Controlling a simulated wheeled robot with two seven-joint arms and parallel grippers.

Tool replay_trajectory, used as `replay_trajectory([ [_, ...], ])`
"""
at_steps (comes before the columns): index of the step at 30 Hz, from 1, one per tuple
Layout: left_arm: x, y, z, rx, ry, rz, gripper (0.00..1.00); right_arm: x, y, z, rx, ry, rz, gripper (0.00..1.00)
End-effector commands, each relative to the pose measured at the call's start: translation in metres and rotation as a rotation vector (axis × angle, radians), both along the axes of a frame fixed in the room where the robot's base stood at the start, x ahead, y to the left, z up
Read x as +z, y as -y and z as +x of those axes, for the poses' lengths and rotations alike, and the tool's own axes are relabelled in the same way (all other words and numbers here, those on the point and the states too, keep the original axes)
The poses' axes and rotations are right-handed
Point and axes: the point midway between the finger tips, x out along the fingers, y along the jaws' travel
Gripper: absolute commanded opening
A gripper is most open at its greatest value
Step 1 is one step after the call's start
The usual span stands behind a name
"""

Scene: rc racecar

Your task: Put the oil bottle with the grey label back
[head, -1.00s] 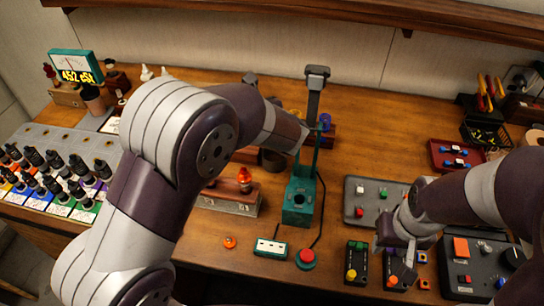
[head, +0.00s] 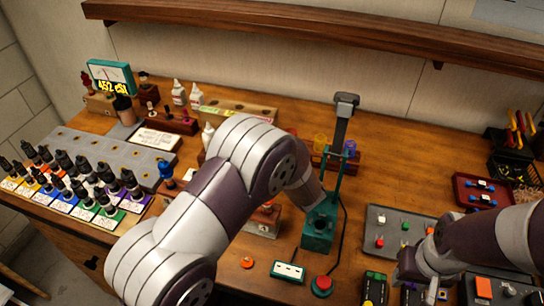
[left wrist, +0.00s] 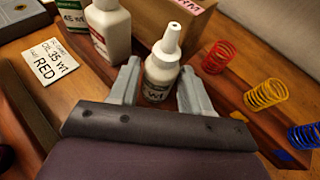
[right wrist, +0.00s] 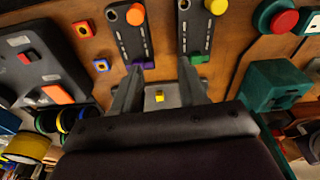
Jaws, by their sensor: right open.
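A white dropper bottle with a dark greyish label (left wrist: 162,72) stands upright on a dark wooden board in the left wrist view. My left gripper (left wrist: 160,68) is open, with one finger on each side of this bottle; contact is not clear. The gripper itself is hidden behind my left arm in the head view. A white bottle top (head: 208,133) shows just behind that arm. Two more white bottles stand at the back, one (head: 178,93) beside another (head: 196,95). My right gripper (right wrist: 160,72) is open and empty above the black control boxes.
Red, yellow (left wrist: 265,95) and blue springs stand right of the bottle. A wooden box (left wrist: 170,18) is behind it. A label card (left wrist: 43,65) lies left. In the head view, a green stand (head: 320,230) and a rack of black bottles (head: 85,180) flank my left arm.

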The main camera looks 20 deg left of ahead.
Motion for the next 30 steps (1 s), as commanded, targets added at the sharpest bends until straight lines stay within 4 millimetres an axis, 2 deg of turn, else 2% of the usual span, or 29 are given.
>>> replay_trajectory([
  [9,0.001,0.0,0.0,0.0,0.0,0.0,0.62,0.002,0.0,0.0,0.0,0.0,0.0,0.43],
  [12,0.008,0.0,0.0,0.0,0.0,0.0,0.62,0.01,0.0,0.0,0.0,0.0,0.0,0.43],
  [13,0.005,0.002,-0.002,-0.001,0.0,0.0,0.62,0.006,0.0,0.0,0.0,0.001,0.0,0.43],
  [24,0.032,0.045,-0.058,-0.005,0.002,-0.001,0.62,-0.008,0.0,0.0,0.0,0.0,0.0,0.43],
  [30,0.044,0.061,-0.081,-0.002,0.001,0.0,0.62,-0.011,0.0,0.0,0.0,0.0,0.0,0.43],
])
